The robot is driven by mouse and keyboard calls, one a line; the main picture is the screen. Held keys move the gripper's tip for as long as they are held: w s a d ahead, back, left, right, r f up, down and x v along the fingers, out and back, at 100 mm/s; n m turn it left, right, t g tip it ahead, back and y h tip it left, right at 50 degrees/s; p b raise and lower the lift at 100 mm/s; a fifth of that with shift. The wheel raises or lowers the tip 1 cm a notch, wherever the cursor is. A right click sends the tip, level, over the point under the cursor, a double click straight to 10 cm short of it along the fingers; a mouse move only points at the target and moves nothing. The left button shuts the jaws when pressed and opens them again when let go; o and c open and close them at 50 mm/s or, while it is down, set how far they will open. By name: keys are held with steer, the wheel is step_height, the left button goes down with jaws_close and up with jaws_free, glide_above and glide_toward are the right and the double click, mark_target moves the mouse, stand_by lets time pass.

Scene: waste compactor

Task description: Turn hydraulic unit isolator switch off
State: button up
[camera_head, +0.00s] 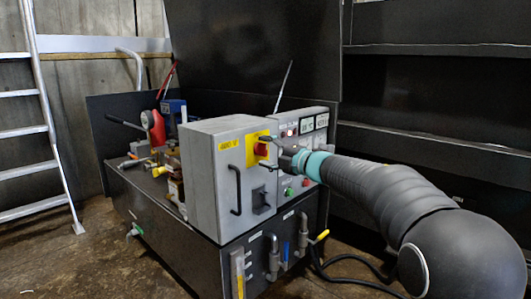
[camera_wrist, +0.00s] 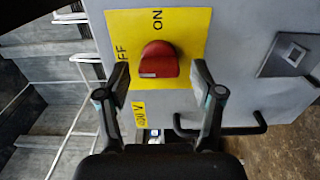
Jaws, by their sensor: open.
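The isolator switch is a red rotary knob (camera_wrist: 158,60) on a yellow plate (camera_wrist: 190,28). The plate is on the front of a grey cabinet; in the head view the knob (camera_head: 262,149) is partly hidden by my gripper. In the wrist view "ON" is above the knob and "FF" shows to its upper left, the rest hidden by a finger. The knob's exact pointing is hard to tell. My gripper (camera_wrist: 160,72) is open, one finger on each side of the knob, with gaps visible. My gripper also shows in the head view (camera_head: 260,156).
The grey cabinet (camera_head: 205,195) has a black door handle (camera_head: 235,190) below the plate. A control panel (camera_head: 295,185) with buttons and displays stands at its right. Pipes and valves (camera_head: 273,258) are on the dark base below. A ladder (camera_head: 45,110) leans at left.

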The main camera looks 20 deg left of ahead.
steer(key=v, duration=1.1)
steer(key=shift+s+d, duration=0.15)
steer(key=shift+d, duration=0.15)
